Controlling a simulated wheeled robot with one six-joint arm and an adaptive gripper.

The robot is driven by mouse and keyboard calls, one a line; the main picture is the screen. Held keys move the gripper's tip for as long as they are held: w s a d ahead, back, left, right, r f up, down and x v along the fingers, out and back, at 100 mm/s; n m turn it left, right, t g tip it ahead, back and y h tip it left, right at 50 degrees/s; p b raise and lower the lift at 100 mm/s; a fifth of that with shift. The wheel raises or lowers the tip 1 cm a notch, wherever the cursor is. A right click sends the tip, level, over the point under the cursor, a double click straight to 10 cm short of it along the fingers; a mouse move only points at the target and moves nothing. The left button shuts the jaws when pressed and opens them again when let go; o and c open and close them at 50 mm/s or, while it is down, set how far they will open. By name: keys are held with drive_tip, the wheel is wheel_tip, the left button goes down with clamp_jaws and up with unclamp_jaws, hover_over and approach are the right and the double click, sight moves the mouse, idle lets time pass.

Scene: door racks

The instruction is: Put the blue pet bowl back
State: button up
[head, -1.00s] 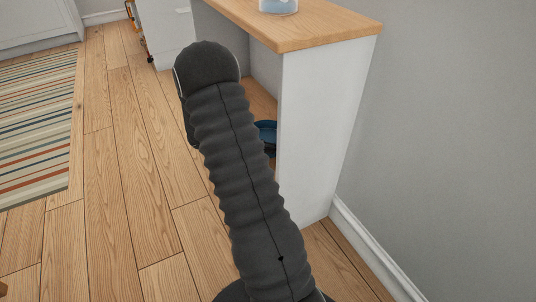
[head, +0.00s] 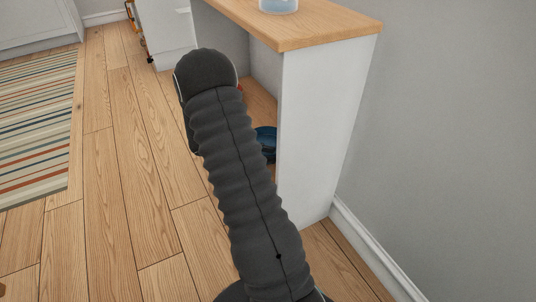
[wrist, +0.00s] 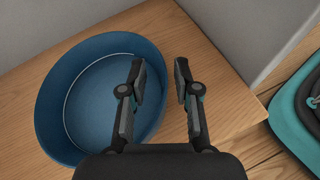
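The blue pet bowl (wrist: 100,95) sits upright on a wooden surface at the left of the wrist view. In the head view, part of the blue bowl (head: 266,138) shows inside the open compartment of the white cabinet, partly behind my arm. My gripper (wrist: 165,72) is open at the bowl's right side. Its left finger is over the bowl's rim and inside, and its right finger is outside, above the wood. A gap shows between the fingers; contact with the rim cannot be told. In the head view my arm hides the gripper.
The white cabinet (head: 320,125) has a wooden top (head: 300,25) with a clear container (head: 278,5) on it. A teal and black object (wrist: 300,110) lies at the right of the wrist view. A striped rug (head: 35,130) is on the left; the floor between is clear.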

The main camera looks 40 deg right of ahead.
drive_tip(key=shift+r, duration=0.2)
drive_tip(key=v, duration=1.2)
drive_tip(key=s+a+r+m+t+y, duration=0.55)
drive_tip(key=s+a+r, duration=0.4)
drive_tip(key=r, duration=0.35)
drive_tip(key=s+a+r+m+t+y, duration=0.2)
drive_tip(key=s+a+r+t+y, duration=0.1)
drive_tip(key=s+a, duration=0.3)
drive_tip(key=s+a+r+m+t+y, duration=0.2)
drive_tip(key=s+a+r+t+y, duration=0.1)
drive_tip(key=s+a, duration=0.3)
drive_tip(key=shift+s+a+r+t+p, duration=0.2)
drive_tip(key=shift+s+r+t+p, duration=0.35)
drive_tip(key=shift+s, duration=0.4)
wheel_tip(320, 180, up, 2)
drive_tip(key=shift+r+p, duration=0.25)
drive_tip(key=shift+p, duration=1)
